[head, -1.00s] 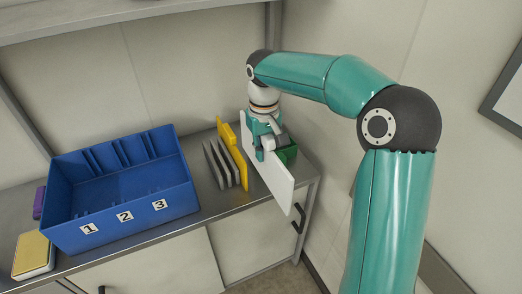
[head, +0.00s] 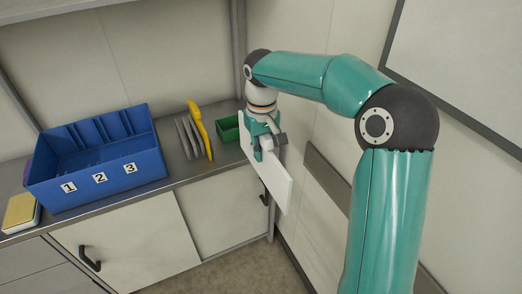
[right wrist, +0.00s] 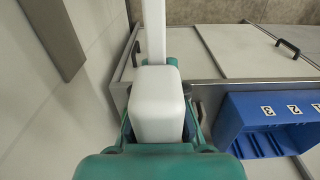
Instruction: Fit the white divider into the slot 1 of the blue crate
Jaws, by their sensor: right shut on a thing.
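The white divider (head: 272,182) is a flat panel held upright in my right gripper (head: 262,150). The gripper is shut on its upper part, and the panel hangs past the right end of the counter. In the right wrist view the divider (right wrist: 153,30) shows nearly edge-on at the top. The blue crate (head: 115,172) stands on the counter to the left, well apart from the divider. Its front wall carries labels 1, 2 and 3 from left to right, with slot 1 at the left. It also shows in the wrist view (right wrist: 232,112). My left gripper is not in view.
Grey dividers (head: 187,138) and a yellow divider (head: 200,128) stand upright between crate and gripper. A small green bin (head: 228,134) sits near the counter's right end. A yellow-topped box (head: 21,212) lies left of the crate. A wall is close on the right.

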